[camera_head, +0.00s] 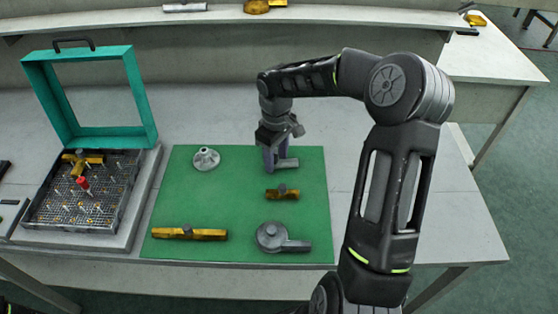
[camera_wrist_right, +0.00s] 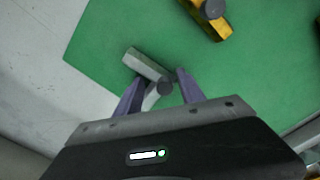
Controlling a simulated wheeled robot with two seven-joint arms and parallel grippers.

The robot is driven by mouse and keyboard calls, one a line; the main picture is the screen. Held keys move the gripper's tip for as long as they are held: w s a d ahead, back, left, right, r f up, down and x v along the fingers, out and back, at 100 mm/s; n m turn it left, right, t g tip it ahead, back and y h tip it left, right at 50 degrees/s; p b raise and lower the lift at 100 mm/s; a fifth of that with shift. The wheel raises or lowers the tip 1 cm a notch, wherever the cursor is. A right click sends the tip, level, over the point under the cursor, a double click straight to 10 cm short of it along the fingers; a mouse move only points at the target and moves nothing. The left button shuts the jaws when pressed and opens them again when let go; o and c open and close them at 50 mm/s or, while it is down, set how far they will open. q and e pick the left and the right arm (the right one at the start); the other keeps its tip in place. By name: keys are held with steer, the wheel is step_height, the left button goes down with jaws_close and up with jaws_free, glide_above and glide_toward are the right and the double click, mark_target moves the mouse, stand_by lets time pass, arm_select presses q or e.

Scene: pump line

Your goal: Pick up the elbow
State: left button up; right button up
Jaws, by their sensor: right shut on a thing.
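The grey elbow (camera_head: 286,163) is at the upper right of the green mat (camera_head: 220,204) in the head view. It also shows in the right wrist view (camera_wrist_right: 146,64), between the purple fingers. My right gripper (camera_head: 270,164) is shut on the elbow, and in the wrist view its fingertips (camera_wrist_right: 156,84) sit on either side of it. The elbow is at or very near the mat; I cannot tell if it touches. My left gripper is not in view.
On the mat are a grey flanged part (camera_head: 206,158), a short brass fitting (camera_head: 283,193), a long brass piece (camera_head: 189,233) and a round grey pump body (camera_head: 272,237). A teal-framed lid (camera_head: 146,107) stands open behind a pegged tray (camera_head: 75,221) at left.

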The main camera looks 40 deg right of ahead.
mark_target(276, 155)
jaws_close()
steer(key=shift+r, duration=0.1)
step_height(276, 155, up, 10)
steer(key=shift+f+b, duration=0.1)
steer(key=shift+b, duration=0.25)
stand_by(0.7)
